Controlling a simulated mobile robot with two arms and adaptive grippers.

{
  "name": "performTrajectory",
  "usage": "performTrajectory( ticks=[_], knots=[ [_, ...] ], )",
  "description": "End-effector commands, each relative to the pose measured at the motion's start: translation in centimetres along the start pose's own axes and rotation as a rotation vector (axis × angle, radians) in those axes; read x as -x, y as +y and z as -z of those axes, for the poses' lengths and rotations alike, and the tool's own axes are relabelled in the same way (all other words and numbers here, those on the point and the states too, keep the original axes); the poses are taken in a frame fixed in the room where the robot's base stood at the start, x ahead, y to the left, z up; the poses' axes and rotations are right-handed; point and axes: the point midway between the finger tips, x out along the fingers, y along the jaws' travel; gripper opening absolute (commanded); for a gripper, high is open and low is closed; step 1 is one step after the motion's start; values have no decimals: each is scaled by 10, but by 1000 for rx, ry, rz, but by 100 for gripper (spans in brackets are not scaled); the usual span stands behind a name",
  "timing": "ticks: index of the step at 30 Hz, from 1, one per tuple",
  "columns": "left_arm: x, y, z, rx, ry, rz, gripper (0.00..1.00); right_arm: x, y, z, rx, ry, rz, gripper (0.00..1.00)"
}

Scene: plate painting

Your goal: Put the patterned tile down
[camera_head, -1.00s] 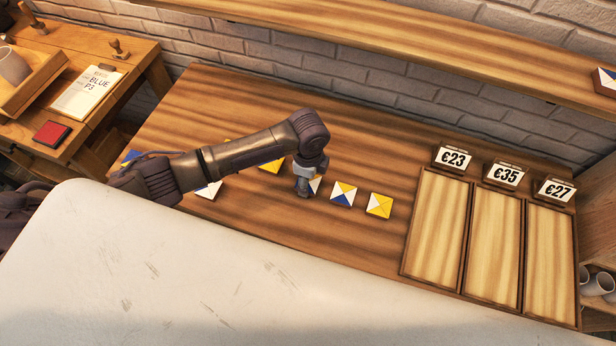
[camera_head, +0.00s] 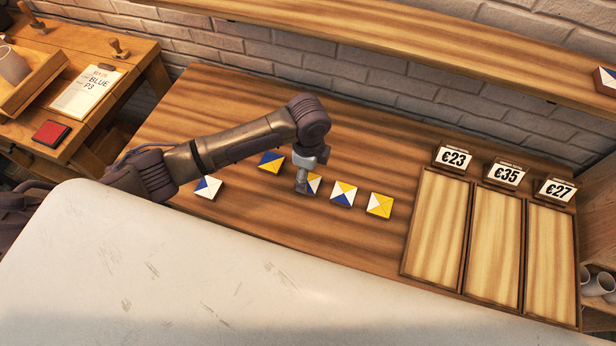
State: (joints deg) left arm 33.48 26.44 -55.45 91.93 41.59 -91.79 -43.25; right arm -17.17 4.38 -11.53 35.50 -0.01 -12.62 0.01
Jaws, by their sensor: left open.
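Several patterned tiles in blue, white and yellow lie on the wooden table. One tile (camera_head: 314,184) lies right at my left gripper (camera_head: 301,187), partly hidden behind it. My left gripper points down and is open; whether it touches that tile I cannot tell. To the right lie a blue, white and yellow tile (camera_head: 343,194) and a mostly yellow and white tile (camera_head: 380,205). To the left lie a blue and yellow tile (camera_head: 271,161) and a white and blue tile (camera_head: 208,187). My right gripper is not in view.
Three framed trays (camera_head: 437,230) with price cards (camera_head: 453,158) stand at the table's right. A shelf (camera_head: 400,40) runs along the brick wall, with a tile (camera_head: 605,80) at its right end. A side desk at left holds a clipboard (camera_head: 88,92) and a red pad (camera_head: 51,133).

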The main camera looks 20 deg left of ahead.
Motion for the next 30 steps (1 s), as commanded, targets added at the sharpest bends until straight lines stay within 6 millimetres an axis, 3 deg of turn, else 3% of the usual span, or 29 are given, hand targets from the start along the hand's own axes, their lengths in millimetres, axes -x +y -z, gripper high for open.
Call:
performTrajectory(
  ticks=[6, 12, 30],
  knots=[
    [47, -1, 0, 0, 1, 4, 85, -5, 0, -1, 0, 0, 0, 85],
    [74, -1, 0, 1, 0, 1, 85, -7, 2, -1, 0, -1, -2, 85],
    [81, 0, 0, 1, 0, -1, 85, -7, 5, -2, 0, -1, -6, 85]
  ],
)
